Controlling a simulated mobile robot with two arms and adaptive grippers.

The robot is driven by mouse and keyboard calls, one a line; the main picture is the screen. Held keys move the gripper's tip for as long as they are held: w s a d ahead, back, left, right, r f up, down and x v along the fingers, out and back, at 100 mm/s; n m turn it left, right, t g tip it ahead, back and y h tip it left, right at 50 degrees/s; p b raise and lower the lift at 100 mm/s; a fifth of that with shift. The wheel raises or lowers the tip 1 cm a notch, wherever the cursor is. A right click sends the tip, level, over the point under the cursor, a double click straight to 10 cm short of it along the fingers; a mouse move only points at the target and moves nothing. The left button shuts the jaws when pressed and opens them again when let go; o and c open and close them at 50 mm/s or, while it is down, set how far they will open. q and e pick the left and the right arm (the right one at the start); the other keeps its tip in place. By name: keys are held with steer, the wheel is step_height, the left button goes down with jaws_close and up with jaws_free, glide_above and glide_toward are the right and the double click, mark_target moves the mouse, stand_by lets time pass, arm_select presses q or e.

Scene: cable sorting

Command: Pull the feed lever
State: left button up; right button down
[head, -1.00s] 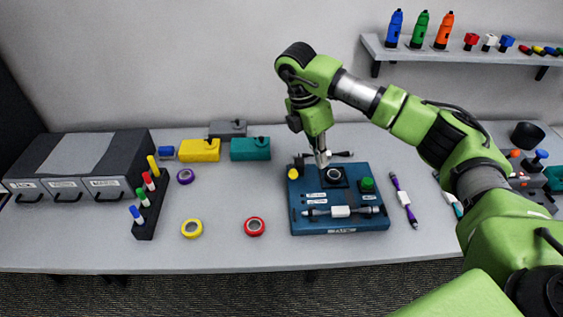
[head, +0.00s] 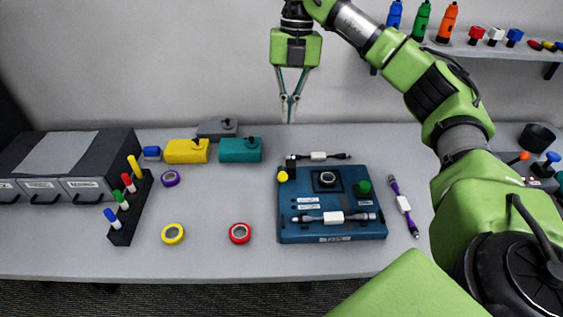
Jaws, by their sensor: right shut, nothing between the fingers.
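The blue cable machine (head: 300,236) sits on the table, right of centre. A yellow knob (head: 282,176) stands at its back left corner beside a black post; it looks like the feed lever, but no label on it is readable. A green knob (head: 363,187) and a round black socket (head: 327,180) are on its top. A cable with a white tag (head: 333,218) lies across its front. My right gripper (head: 289,118) is shut and empty, pointing down in the air above and behind the machine, apart from the knob. My left gripper is not in view.
A black-and-white tagged cable (head: 318,156) lies behind the machine and a purple cable (head: 403,205) to its right. Tape rolls, a pen rack (head: 130,213), teal box (head: 240,151) and drawers are left. A shelf with bottles (head: 480,50) is upper right.

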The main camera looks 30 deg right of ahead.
steer(key=shift+f, duration=0.15)
steer(key=p, duration=0.3)
glide_toward(283, 172)
steer(key=f, duration=0.4)
steer(key=a+f, duration=0.1)
steer(key=f, duration=0.2)
steer(key=shift+s, duration=0.3)
steer(key=shift+f+b, duration=0.1)
steer(key=shift+b, duration=0.2)
